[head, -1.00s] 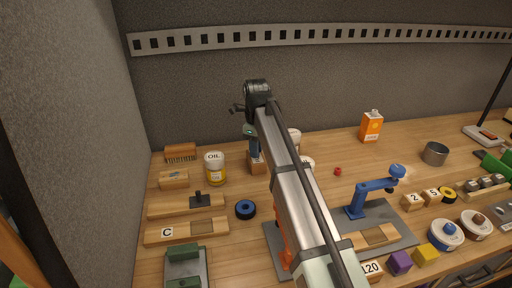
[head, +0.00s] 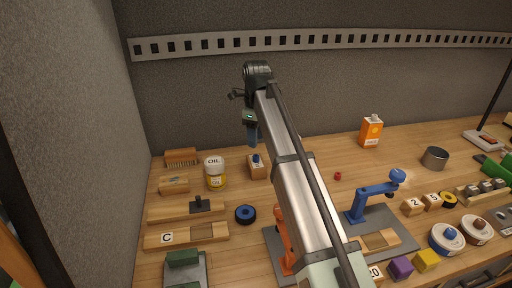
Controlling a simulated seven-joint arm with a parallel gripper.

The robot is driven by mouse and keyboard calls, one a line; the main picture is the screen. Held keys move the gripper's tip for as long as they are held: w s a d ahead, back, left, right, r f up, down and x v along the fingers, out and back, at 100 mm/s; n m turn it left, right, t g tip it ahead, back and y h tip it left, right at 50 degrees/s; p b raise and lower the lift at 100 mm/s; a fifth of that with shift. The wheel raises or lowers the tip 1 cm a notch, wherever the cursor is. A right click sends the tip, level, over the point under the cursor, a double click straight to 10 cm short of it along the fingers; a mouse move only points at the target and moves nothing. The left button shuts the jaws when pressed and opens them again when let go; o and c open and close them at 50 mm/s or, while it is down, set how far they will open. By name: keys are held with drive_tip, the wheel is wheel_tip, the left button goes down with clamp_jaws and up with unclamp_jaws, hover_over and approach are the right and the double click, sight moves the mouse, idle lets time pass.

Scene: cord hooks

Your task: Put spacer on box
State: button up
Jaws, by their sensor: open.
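A light wooden block (head: 258,171), which may be the box, stands near the back left, right of the oil can. A small blue piece (head: 256,160) sits on its top; it may be the spacer, but it is too small to tell. My gripper (head: 252,146) is above and slightly left of the block, with blue fingers pointing down. It is open and clear of the block; no object shows between the fingers. The finger gap itself is hard to make out.
An oil can (head: 215,173) stands left of the block, with a brush (head: 181,157) beyond it. A black ring with a blue centre (head: 245,214) lies in front. A blue clamp-like stand (head: 372,196) is to the right. My arm hides the table's middle.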

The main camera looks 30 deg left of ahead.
drive_tip(key=shift+r, duration=2.75)
